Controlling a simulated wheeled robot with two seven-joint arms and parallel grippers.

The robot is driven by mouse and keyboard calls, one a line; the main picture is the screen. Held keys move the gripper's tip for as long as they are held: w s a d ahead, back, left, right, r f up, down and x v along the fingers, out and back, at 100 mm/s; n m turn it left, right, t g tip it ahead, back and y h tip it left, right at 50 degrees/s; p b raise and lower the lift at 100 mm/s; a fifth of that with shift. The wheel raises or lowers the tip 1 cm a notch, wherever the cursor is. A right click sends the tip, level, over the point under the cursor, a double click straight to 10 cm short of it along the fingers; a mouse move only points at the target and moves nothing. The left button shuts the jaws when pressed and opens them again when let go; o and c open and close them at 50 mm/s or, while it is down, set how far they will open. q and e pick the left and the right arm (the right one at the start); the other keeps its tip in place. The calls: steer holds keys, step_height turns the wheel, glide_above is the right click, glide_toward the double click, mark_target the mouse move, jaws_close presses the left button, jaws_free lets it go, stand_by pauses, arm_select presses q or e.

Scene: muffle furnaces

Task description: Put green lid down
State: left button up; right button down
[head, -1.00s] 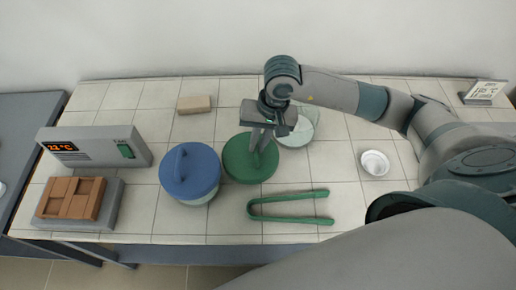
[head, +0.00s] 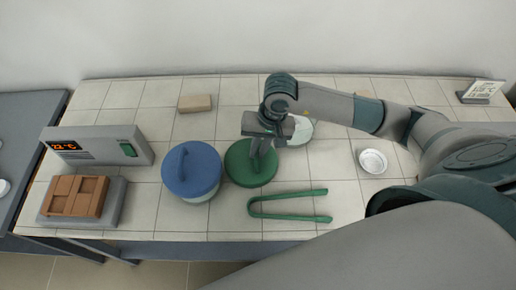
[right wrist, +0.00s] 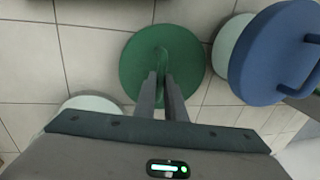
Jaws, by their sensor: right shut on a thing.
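The green lid (head: 239,169) is a round disc with a handle on top. It lies flat, right of the blue-lidded jar, at or just above the tiled top; I cannot tell if it touches. My right gripper (head: 258,154) points down and is shut on the lid's handle. In the right wrist view the fingers (right wrist: 163,92) meet at the handle of the green lid (right wrist: 135,65). A pale open jar (head: 302,130) stands behind the gripper, partly hidden by it. My left gripper is not in view.
The blue-lidded jar (head: 191,172) stands close to the lid's left. Green tongs (head: 290,214) lie in front. A white dish (head: 373,161) is at right, a tan block (head: 195,103) behind. A scale-like device (head: 97,147) bearing brown bricks (head: 75,195) stands at left.

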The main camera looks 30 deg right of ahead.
steer(key=c, duration=1.8)
jaws_free()
steer(key=shift+f, duration=0.1)
steer(key=shift+r, duration=0.3)
steer(key=shift+b+v, duration=2.05)
steer(key=shift+v, duration=3.8)
